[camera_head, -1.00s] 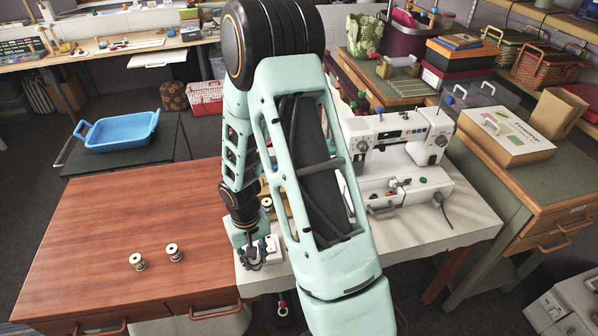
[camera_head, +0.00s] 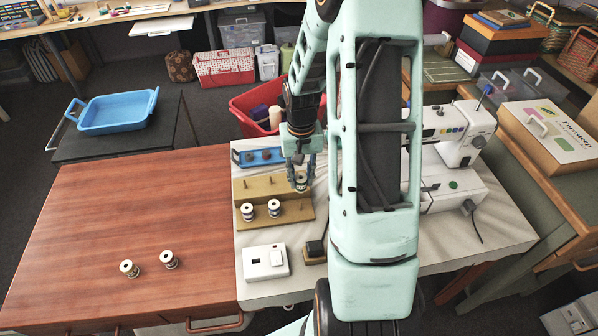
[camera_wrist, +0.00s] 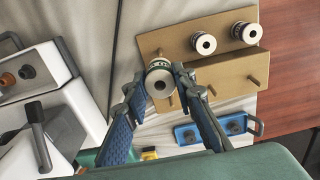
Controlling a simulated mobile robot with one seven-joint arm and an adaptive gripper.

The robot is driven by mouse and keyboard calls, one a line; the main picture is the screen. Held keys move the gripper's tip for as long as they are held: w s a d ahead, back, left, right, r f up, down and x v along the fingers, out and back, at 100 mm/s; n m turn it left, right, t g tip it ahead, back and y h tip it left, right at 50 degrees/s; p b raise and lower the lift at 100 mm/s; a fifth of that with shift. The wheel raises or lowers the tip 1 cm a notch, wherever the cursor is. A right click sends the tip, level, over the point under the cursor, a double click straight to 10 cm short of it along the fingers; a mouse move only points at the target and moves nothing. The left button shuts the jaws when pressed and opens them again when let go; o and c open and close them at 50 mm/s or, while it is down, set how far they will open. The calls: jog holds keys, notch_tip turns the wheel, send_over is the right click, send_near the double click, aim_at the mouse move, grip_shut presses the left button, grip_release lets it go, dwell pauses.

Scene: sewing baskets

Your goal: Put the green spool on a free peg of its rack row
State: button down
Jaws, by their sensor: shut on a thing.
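A spool with a thin green band (camera_wrist: 159,82) is between the fingertips of my gripper (camera_wrist: 160,76), which is shut on it. In the head view, my gripper (camera_head: 301,176) holds the spool (camera_head: 301,185) over the right end of a tan stepped rack (camera_head: 284,214). The wrist view shows the rack (camera_wrist: 195,68) with two spools (camera_wrist: 203,43) (camera_wrist: 247,32) on one row. A bare peg (camera_wrist: 160,52) of that row stands just beyond the held spool. The other row has several bare pegs (camera_wrist: 213,90). I cannot tell the seated spools' thread colours.
A blue tray (camera_head: 240,160) lies behind the rack. A white box (camera_head: 265,262) and a dark block (camera_head: 314,251) lie in front. The sewing machine (camera_head: 455,135) stands at the right.

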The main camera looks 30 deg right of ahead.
aim_at(301, 192)
jog(key=shift+s+f+b, duration=0.15)
jog(key=shift+f+b, duration=0.4)
jog(key=shift+f, duration=0.25)
jog(key=shift+f+b, duration=1.7)
jog(key=shift+f, duration=0.65)
jog(key=shift+f+b, duration=1.6)
jog(key=shift+f, duration=0.35)
jog(key=c, duration=1.5)
grip_release()
jog(key=shift+c, duration=0.2)
jog(key=shift+r, duration=0.1)
notch_tip(301, 192, up, 12)
jog(key=shift+f, duration=0.1)
